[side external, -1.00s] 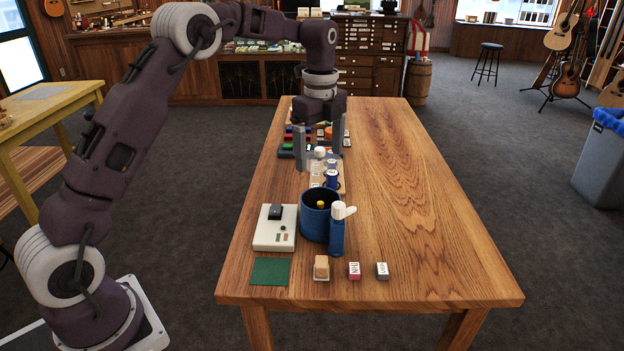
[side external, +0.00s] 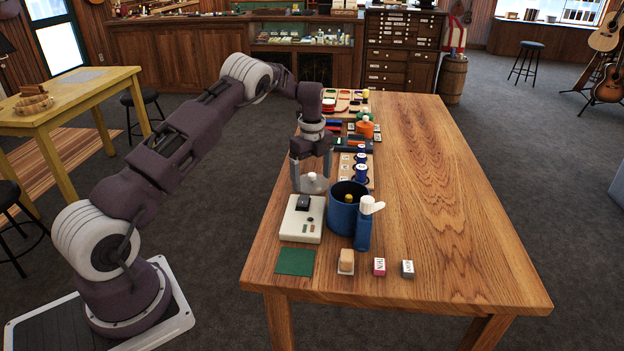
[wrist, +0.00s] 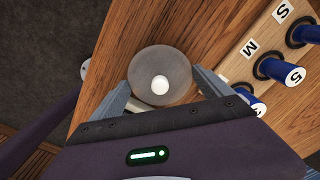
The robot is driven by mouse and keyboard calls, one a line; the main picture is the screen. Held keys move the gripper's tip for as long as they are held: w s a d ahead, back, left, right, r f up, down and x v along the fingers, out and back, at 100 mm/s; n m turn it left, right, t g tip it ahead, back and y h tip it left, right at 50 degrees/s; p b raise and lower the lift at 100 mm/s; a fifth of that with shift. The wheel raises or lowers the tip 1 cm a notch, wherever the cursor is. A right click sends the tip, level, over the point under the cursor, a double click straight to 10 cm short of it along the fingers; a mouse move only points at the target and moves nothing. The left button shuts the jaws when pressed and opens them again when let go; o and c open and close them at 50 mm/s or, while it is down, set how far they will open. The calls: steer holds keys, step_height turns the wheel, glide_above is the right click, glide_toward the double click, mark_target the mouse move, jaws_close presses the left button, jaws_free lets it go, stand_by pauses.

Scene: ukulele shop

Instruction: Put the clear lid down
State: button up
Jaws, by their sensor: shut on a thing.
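The clear lid (side external: 313,183) is a round, translucent disc with a white knob. My gripper (side external: 312,186) is shut on it, low near the table's left edge, just behind the white box. In the wrist view the lid (wrist: 160,78) sits between my two fingers (wrist: 162,92), with its white knob facing the camera. Wood of the table shows beside and beyond it. I cannot tell whether the lid touches the table.
A white box (side external: 301,232) with a dark top piece stands just in front. A blue pot (side external: 342,219) and a blue bottle (side external: 363,232) stand to the right. A rack (wrist: 273,47) of blue-handled pieces is beside the lid. The table's right half (side external: 440,200) is clear.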

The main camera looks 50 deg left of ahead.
steer(key=shift+f, duration=0.4)
steer(key=shift+f, duration=0.1)
steer(key=o, duration=1.1)
